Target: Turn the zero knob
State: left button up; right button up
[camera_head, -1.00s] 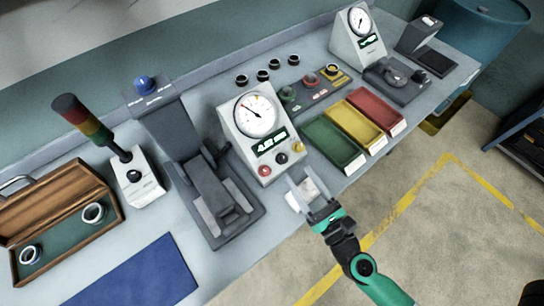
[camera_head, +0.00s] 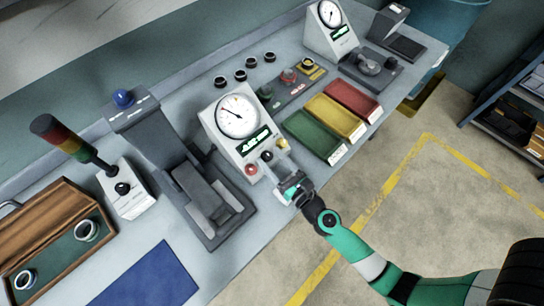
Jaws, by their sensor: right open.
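A white gauge box (camera_head: 213,122) with a round dial (camera_head: 237,116) and a green-lit display (camera_head: 257,140) stands on the bench in the middle. Along its lower front are a red knob (camera_head: 251,169), a black knob (camera_head: 267,156) and a yellow knob (camera_head: 283,143). No readable label shows which is the zero knob. My right gripper (camera_head: 279,171) is open just in front of the black knob, its fingers pointing toward the box. I cannot tell whether a finger touches the knob. My left gripper is out of view.
A dark grey grinder fixture (camera_head: 205,193) stands left of the gauge box. Green (camera_head: 314,136), yellow (camera_head: 335,118) and red (camera_head: 352,99) trays lie to the right. A second gauge box (camera_head: 331,36) stands at the back right. Several black rings lie behind.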

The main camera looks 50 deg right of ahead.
jog(key=shift+w, duration=0.2)
grip_shut()
jog(key=shift+d+n+y, duration=0.15)
jog(key=shift+n+y, duration=0.15)
jog(key=shift+d+n+y+b, duration=0.15)
jog(key=shift+n+y+b, duration=0.3)
jog(key=shift+n+y, duration=2.85)
jog(key=shift+n, duration=0.4)
